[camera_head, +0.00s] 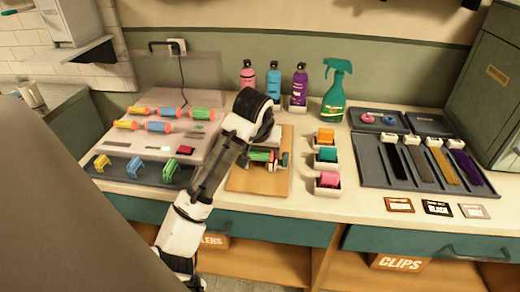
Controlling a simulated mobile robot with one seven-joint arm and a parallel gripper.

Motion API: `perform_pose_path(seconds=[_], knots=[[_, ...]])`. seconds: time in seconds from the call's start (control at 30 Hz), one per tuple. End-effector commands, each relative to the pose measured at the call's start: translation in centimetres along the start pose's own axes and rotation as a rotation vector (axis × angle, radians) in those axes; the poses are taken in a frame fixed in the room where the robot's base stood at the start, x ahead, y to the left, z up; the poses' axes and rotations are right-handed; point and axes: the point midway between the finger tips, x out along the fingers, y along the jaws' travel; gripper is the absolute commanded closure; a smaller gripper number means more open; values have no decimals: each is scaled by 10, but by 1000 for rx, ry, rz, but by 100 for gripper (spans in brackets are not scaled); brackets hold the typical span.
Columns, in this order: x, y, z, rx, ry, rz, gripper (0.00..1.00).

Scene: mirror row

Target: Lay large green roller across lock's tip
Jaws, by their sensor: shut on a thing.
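My gripper (264,157) points down over a wooden board (258,186), its fingers small and partly hidden by my wrist. It is shut on a green roller (259,155) with reddish ends, just over or touching the board; I cannot tell which. No lock can be made out under it. Another green roller (202,113) with pinkish ends lies in the upper row of the pale rack at left.
The pale rack (112,140) holds several rollers, with clips in front. Orange, teal and pink blocks stand in white holders (327,187) right of the board. Bottles and a green spray bottle (334,95) stand behind. Label cards (437,208) lie before the dark tray (373,178).

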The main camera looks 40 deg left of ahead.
Motion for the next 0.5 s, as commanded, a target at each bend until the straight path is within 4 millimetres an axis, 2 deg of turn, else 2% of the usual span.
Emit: perform_pose_path(seconds=[0.03, 0.5], knots=[[19, -1, 15, -5, -59, 2, 54], [28, -1, 20, -3, -59, 1, 54]])
